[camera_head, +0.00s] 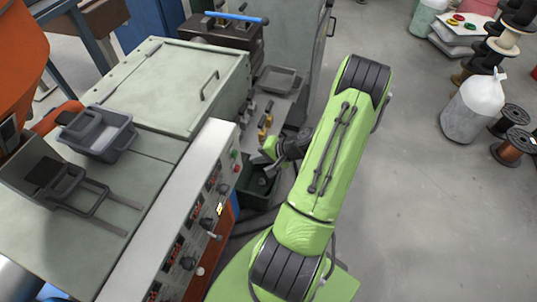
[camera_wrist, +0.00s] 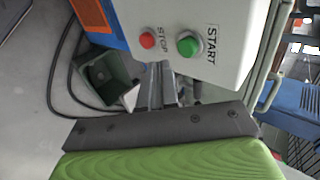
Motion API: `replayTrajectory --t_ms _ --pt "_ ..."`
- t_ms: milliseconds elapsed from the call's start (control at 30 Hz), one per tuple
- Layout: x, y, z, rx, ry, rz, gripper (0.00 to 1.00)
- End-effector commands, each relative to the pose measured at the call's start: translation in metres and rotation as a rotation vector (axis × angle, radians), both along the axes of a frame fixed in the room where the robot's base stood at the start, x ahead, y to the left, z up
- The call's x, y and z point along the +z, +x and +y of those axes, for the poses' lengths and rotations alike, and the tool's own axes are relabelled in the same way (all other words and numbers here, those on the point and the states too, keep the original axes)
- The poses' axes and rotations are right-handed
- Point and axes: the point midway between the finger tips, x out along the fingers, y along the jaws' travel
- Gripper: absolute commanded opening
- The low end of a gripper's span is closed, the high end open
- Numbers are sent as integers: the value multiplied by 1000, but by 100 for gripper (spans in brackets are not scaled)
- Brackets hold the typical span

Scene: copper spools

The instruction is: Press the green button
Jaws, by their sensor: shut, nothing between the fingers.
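In the head view the green button (camera_head: 235,155) looks tiny, near the far end of the console's front face. My gripper (camera_wrist: 163,80) is shut and empty. In the wrist view its grey fingertips show just below the panel's edge, below and left of the green button, and do not appear to touch it.
The console (camera_head: 175,205) carries knobs and red displays. A dark green bin (camera_wrist: 108,78) stands below the panel, with black cables beside it. A grey tray (camera_head: 96,134) rests on the machine. The floor at right is clear up to a white gas bottle (camera_head: 473,108) and spools (camera_head: 513,148).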

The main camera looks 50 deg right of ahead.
Motion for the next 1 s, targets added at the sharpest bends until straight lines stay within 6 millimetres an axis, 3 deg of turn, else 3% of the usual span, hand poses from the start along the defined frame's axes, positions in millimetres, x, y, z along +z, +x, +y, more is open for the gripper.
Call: replayTrajectory --t_ms 33,300,667,867,1000 --pt "-9 8 4 3 3 1 0" --pt "-7 43 14 1 -1 0 0" --pt "-7 46 15 0 0 1 0" --pt "-8 64 21 1 -1 0 0" --pt "-7 66 22 1 2 -2 0"
